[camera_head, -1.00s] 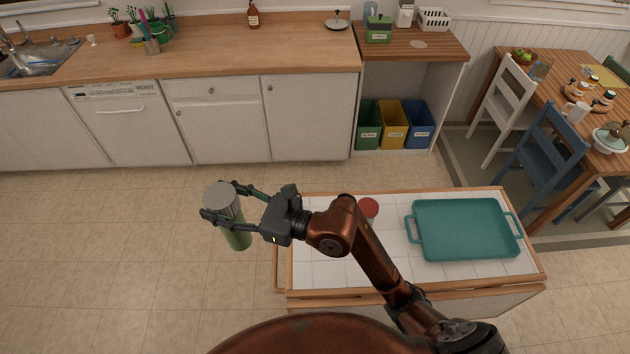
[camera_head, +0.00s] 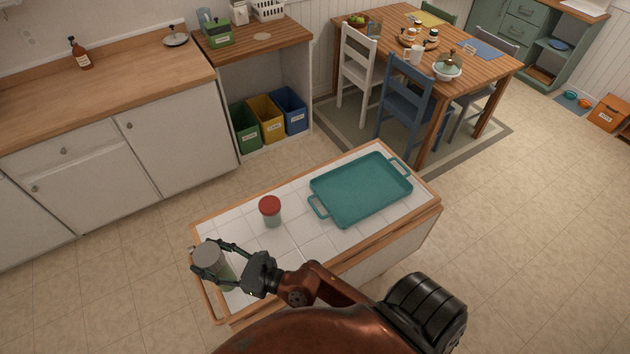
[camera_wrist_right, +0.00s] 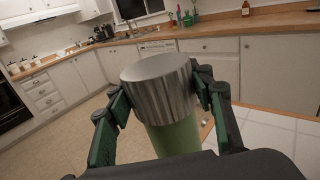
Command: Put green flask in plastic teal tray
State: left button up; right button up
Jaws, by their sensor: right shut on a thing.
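The green flask (camera_head: 224,274) has a silver metal cap and a pale green body. My right gripper (camera_head: 226,268) is shut on it. In the right wrist view the flask (camera_wrist_right: 176,138) stands between both fingers (camera_wrist_right: 160,100), with the cap toward me. In the head view the flask shows over the left end of the tiled cart. The plastic teal tray (camera_head: 357,190) lies empty on the right part of the cart top, with a handle at each end. The flask and gripper are well to the left of the tray. My left gripper is not in view.
A jar with a red lid (camera_head: 270,211) stands on the white-tiled cart (camera_head: 302,244), between flask and tray. A wooden dining table (camera_head: 480,69) with a blue chair (camera_head: 409,98) stands behind. Open floor (camera_head: 520,220) lies to the right.

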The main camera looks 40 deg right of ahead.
aim_at(361, 188)
jog(key=z, duration=1.2)
jog(key=k, duration=0.45)
jog(key=z, duration=0.3)
jog(key=i, duration=0.55)
jog(key=z, duration=0.05)
